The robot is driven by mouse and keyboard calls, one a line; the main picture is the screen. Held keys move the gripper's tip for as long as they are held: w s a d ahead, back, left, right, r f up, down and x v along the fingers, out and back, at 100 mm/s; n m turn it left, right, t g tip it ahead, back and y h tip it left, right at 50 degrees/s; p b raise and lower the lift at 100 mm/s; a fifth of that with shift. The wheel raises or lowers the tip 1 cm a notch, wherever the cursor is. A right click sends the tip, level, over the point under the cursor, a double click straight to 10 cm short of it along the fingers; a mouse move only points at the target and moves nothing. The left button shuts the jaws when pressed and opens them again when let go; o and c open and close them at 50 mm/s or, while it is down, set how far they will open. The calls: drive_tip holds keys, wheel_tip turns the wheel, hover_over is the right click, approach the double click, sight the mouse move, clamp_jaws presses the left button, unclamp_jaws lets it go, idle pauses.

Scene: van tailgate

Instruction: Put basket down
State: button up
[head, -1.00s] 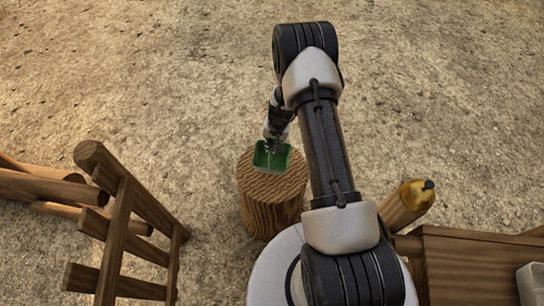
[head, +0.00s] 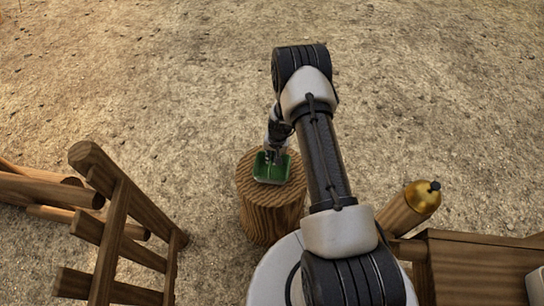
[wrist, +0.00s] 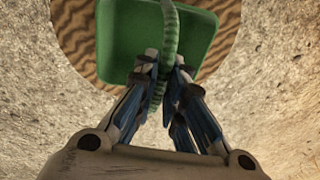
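The green basket (head: 271,174) is at the top of the upright wooden stump (head: 272,215) in the head view. I cannot tell for sure whether its base touches the wood. In the wrist view the basket (wrist: 118,42) lies over the grained stump top (wrist: 82,35), and its ribbed green handle (wrist: 169,35) arches toward me. My gripper (wrist: 162,75) has its fingers closed on either side of the handle. In the head view my gripper (head: 273,153) is above the basket, and its fingertips are too small to read.
A wooden ladder-like frame (head: 116,225) and stacked logs (head: 45,190) stand at the left. A wooden table (head: 480,265) and a post with a golden top (head: 421,196) are at the right. Sandy ground behind the stump is clear.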

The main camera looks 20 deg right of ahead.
drive_tip(key=o, duration=0.4)
drive_tip(key=s+a+r+n+t+p, duration=0.1)
drive_tip(key=s+a+r+n+p, duration=0.2)
drive_tip(key=r, duration=1.7)
drive_tip(key=s+a+r+p, duration=0.1)
drive_tip(key=s+a+r, duration=0.25)
drive_tip(key=r, duration=1.55)
drive_tip(key=shift+s+a+r+n+t+h, duration=0.1)
drive_tip(key=shift+s+a+r+n+t, duration=0.45)
drive_tip(key=shift+s+r, duration=2.5)
drive_tip(key=shift+s+a+r+n+t+h, duration=0.1)
drive_tip(key=shift+s+a+r+n, duration=0.95)
drive_tip(key=shift+s, duration=3.6)
drive_tip(key=shift+s+a+r+n+t+h, duration=0.1)
drive_tip(key=shift+s+a+r+n+t, duration=0.2)
drive_tip(key=shift+s+a+r, duration=1.9)
drive_tip(key=s+d, duration=0.1)
drive_tip(key=s+d+r, duration=0.1)
drive_tip(key=s, duration=0.1)
drive_tip(key=shift+s+d, duration=0.1)
